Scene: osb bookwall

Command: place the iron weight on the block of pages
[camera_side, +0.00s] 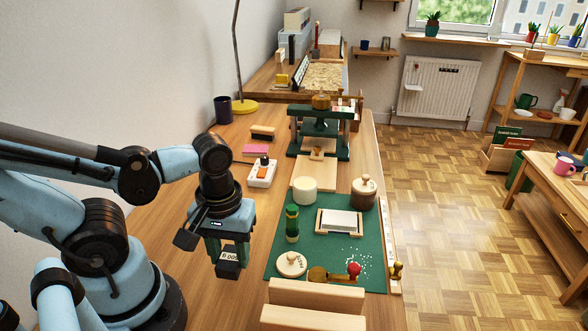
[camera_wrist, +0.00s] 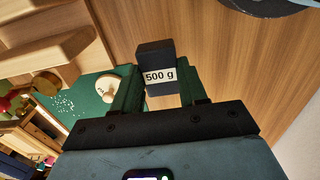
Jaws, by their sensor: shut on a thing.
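The iron weight (camera_side: 229,266) is a small dark block with a white label. In the wrist view the weight (camera_wrist: 156,57) reads "500 g". My gripper (camera_side: 229,250) is shut on it and points down over bare wood at the left of the green mat. In the wrist view the green fingers of my gripper (camera_wrist: 158,88) stand on either side of the weight. The block of pages (camera_side: 340,220) appears to be the white slab in a wooden frame on the mat, to the right of and beyond my gripper. Its top looks clear. I cannot make it out in the wrist view.
The green cutting mat (camera_side: 325,265) also bears a green cylinder (camera_side: 292,223), a round lidded tub (camera_side: 291,264), a red-knobbed tool (camera_side: 353,269) and white scraps. A lidded wooden pot (camera_side: 363,193) and a cream cylinder (camera_side: 304,190) stand behind. Wooden boards (camera_side: 315,297) stand at the front.

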